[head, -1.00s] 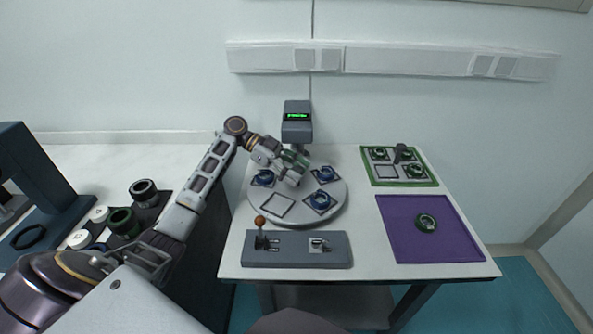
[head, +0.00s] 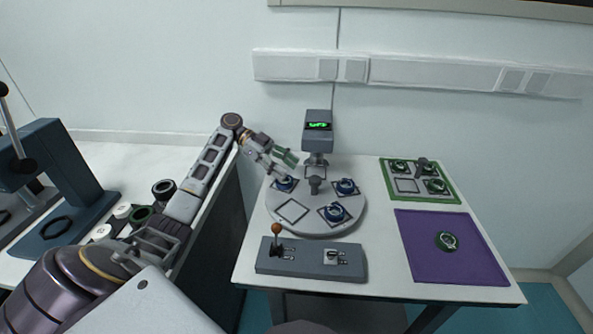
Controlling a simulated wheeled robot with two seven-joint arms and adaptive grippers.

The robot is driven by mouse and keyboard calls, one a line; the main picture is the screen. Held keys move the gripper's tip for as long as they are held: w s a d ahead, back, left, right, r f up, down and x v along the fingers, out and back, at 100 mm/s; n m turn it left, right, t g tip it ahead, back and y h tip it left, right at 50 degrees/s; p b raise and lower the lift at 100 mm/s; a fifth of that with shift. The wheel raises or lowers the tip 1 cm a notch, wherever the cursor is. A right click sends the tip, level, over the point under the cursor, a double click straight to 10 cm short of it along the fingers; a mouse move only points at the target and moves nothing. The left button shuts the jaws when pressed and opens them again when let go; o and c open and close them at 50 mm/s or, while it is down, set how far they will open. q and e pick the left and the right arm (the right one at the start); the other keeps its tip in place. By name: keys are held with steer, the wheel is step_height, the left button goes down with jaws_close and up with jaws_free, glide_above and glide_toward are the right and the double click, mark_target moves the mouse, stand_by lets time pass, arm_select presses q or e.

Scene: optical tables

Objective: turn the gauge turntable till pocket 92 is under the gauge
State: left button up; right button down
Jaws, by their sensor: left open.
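The gauge turntable (head: 315,222) is a round grey disc on the table. It has a short dark post (head: 315,186) at its middle and square pockets around it. The gauge (head: 318,122), a dark box with a green display, stands over the back pocket. The pocket numbers and display text are too small to read. My left gripper (head: 290,168) is open and empty above the back-left of the disc, near a blue ring (head: 285,183). My right gripper is out of view.
A purple mat (head: 467,262) with a green ring (head: 446,241) and a green-edged tray (head: 452,198) are at right. A dark-blue stand is far left.

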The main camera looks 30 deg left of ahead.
arm_select(q)
steer(key=shift+s+a, duration=0.2)
steer(key=shift+a, duration=1.9)
